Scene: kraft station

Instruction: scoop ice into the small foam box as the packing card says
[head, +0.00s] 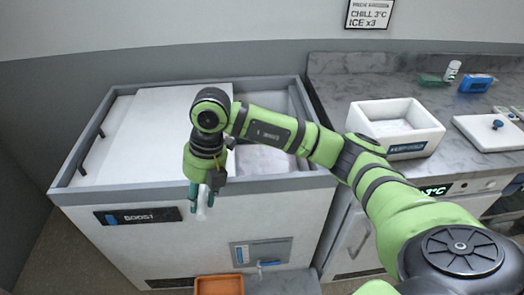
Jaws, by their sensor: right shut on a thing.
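The packing card (369,14) on the wall reads "CHILL 3°C" and "ICE x3". The white foam box (397,128) stands open on the counter, with a blue label on its front. The ice bin (75,183) has its white lid (150,130) over the left part, and pale ice (262,160) shows in the open right part. My right gripper (203,196) points down in front of the bin's front rim. It is shut on a small whitish thing (203,211), mostly hidden by the fingers; I cannot tell whether it is a scoop. My left gripper is out of view.
An orange tray (218,285) sits low in front of the bin. On the counter are a white board (491,133) with a blue knob, a blue box (475,84), a small white bottle (452,71) and a green item (430,80). My right arm spans the bin's right side.

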